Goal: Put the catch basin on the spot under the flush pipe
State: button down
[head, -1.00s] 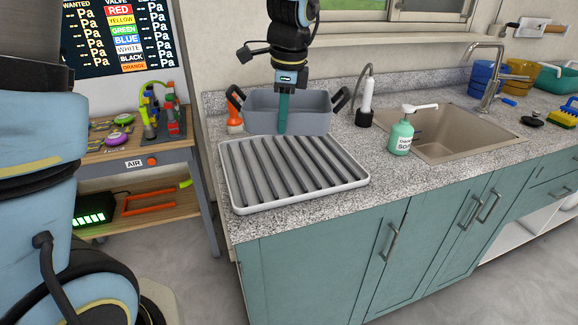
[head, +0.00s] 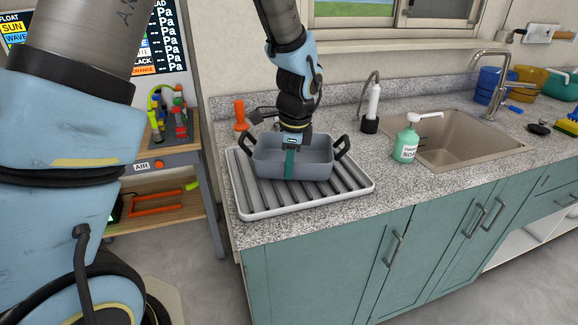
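The catch basin, a grey rectangular tub with two black handles (head: 318,166), is over the ribbed grey drying tray on the counter. I cannot tell whether it touches the tray's ribs or hangs just above. My gripper (head: 290,165) points down at the basin's near wall, with one teal finger in front of that wall. The other finger is hidden, but the basin has travelled with the gripper, so it is shut on this wall. The basin looks about level. I cannot make out for sure which thing is the flush pipe.
The drying tray (head: 253,212) lies at the counter's left end. An orange-handled item (head: 239,114) stands behind it. A white bottle-like item with a curved hose (head: 373,104), a green soap bottle (head: 406,145) and the sink (head: 462,142) are to the right. A tool cart (head: 165,160) stands left.

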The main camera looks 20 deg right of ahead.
jog(key=shift+f, duration=0.15)
jog(key=c, duration=1)
grip_release()
jog(key=shift+c, duration=0.2)
